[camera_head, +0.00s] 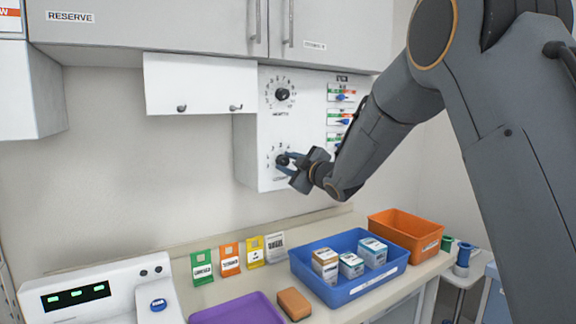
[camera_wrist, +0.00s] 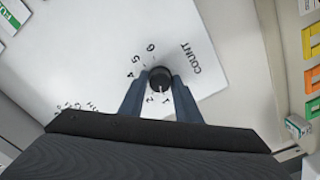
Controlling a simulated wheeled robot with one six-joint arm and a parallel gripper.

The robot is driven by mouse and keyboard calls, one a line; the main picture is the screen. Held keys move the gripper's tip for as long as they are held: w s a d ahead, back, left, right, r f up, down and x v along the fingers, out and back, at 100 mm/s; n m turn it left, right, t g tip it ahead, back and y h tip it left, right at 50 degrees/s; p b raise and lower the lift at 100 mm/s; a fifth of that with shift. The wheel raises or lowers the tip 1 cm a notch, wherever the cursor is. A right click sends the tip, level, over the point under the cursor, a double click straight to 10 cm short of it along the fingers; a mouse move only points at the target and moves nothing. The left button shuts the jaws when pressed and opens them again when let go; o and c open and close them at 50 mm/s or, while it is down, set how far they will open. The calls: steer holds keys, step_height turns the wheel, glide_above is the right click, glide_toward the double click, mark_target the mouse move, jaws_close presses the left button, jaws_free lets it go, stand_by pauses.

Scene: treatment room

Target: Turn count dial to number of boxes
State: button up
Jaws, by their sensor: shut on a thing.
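The black count dial (camera_wrist: 160,77) is on a white panel marked COUNT, with numbers up to 6 around it. My gripper (camera_wrist: 160,88) is shut on the dial, one finger on each side. The dial's white mark points toward the gripper's side, near the 1 and 2; the exact setting is hard to tell. In the head view the dial (camera_head: 283,159) is the lower one on the wall box, partly covered by my gripper (camera_head: 289,164). Three small boxes, (camera_head: 325,264), (camera_head: 351,265) and (camera_head: 373,251), stand in the blue tray (camera_head: 349,292) on the counter.
Another dial (camera_head: 282,94) and coloured sliders (camera_head: 342,121) are on the same wall box (camera_head: 262,125). An orange bin (camera_head: 405,232), an orange block (camera_head: 294,304), a purple tray (camera_head: 236,309), several coloured cards (camera_head: 229,259) and a white device (camera_head: 88,297) stand on the counter.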

steer(key=m+p, duration=0.1)
steer(key=m, duration=0.5)
steer(key=shift+m, duration=0.3)
steer(key=m+p, duration=0.2)
steer(key=m, duration=0.4)
stand_by(0.4)
steer(key=o, duration=1.1)
steer(key=shift+d, duration=0.1)
steer(key=shift+c, duration=0.2)
steer(key=b+v, duration=0.2)
steer(key=v, duration=0.5)
steer(key=shift+s+d, duration=0.15)
steer(key=shift+s, duration=0.1)
